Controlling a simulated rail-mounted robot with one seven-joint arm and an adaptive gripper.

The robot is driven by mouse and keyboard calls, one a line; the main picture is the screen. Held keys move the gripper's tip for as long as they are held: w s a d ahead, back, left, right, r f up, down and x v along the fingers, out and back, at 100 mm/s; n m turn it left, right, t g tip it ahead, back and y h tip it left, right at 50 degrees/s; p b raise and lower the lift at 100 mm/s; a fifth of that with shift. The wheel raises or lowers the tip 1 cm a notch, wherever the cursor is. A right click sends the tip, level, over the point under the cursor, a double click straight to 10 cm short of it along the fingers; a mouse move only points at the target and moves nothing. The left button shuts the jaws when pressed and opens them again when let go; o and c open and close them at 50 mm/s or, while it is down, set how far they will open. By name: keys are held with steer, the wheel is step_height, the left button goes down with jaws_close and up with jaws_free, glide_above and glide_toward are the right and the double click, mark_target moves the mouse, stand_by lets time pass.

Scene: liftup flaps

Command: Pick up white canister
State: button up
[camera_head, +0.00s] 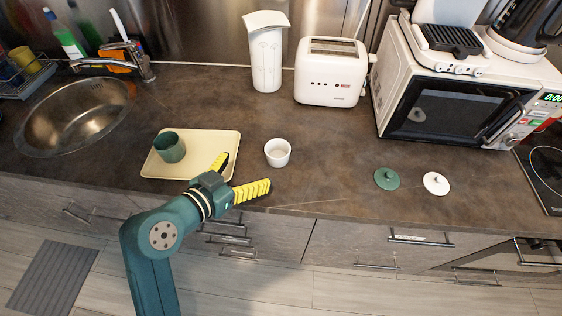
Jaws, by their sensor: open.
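The white canister (277,153) is a small open cup that stands upright on the brown countertop, just right of the cream tray. My gripper (236,174) is open, with its yellow fingers spread apart, in front of the canister and to its left. One finger overlaps the tray's right edge in the picture, and the other is near the counter's front edge. Nothing shows between the fingers, and they look apart from the canister. A round white lid with a knob (436,183) lies on the counter to the right.
A cream tray (207,139) holds a green canister (169,147). A green lid (387,179) lies beside the white lid. A toaster (331,72), a white pitcher (266,55) and a microwave (455,105) stand behind. The sink (75,115) is at left.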

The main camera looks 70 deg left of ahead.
mark_target(284, 145)
steer(key=b+x, duration=0.2)
steer(key=x, duration=0.5)
steer(key=b+x, duration=0.1)
steer(key=x, duration=0.6)
steer(key=shift+w+f+b, duration=0.1)
steer(key=shift+f+b, duration=0.2)
steer(key=shift+b, duration=0.05)
steer(key=shift+r, duration=0.1)
steer(key=c, duration=1.3)
